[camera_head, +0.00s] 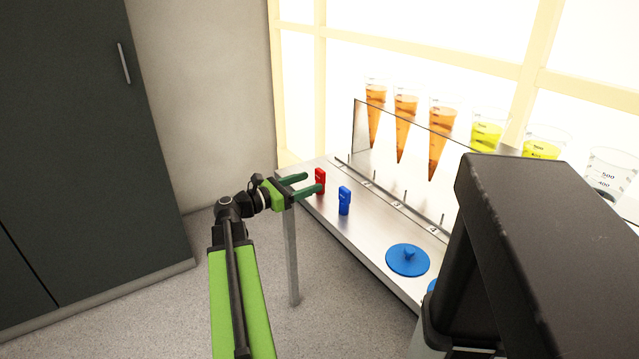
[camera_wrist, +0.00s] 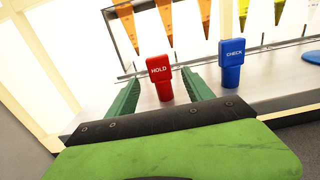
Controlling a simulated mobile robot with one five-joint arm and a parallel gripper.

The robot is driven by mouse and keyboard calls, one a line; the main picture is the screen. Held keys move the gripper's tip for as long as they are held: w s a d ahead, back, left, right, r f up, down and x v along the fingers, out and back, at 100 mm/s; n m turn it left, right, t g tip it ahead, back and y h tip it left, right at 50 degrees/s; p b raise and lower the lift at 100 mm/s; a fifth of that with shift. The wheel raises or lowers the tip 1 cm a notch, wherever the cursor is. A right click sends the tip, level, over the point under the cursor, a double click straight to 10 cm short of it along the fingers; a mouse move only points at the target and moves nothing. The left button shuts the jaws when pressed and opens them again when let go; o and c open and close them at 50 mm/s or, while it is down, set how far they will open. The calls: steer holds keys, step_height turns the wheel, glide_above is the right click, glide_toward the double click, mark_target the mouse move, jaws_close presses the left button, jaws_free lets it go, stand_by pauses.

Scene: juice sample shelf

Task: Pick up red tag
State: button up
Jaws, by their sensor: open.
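The red tag (camera_head: 320,181) stands upright near the left end of the metal shelf, and it reads "HOLD" in the wrist view (camera_wrist: 160,76). My gripper (camera_head: 306,184) is open, with its green fingers pointing toward the red tag. In the wrist view the red tag stands between and slightly beyond the two fingers (camera_wrist: 163,88). Nothing is held. I cannot tell whether either finger touches the tag.
A blue tag (camera_head: 344,201), reading "CHECK" in the wrist view (camera_wrist: 232,65), stands to the right of the red tag. A blue round lid (camera_head: 407,261) lies on the metal shelf (camera_head: 372,238).

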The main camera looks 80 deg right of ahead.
mark_target(318, 178)
steer(key=x, duration=0.5)
steer(key=shift+s+r, duration=0.1)
steer(key=shift+r, duration=0.05)
jaws_close()
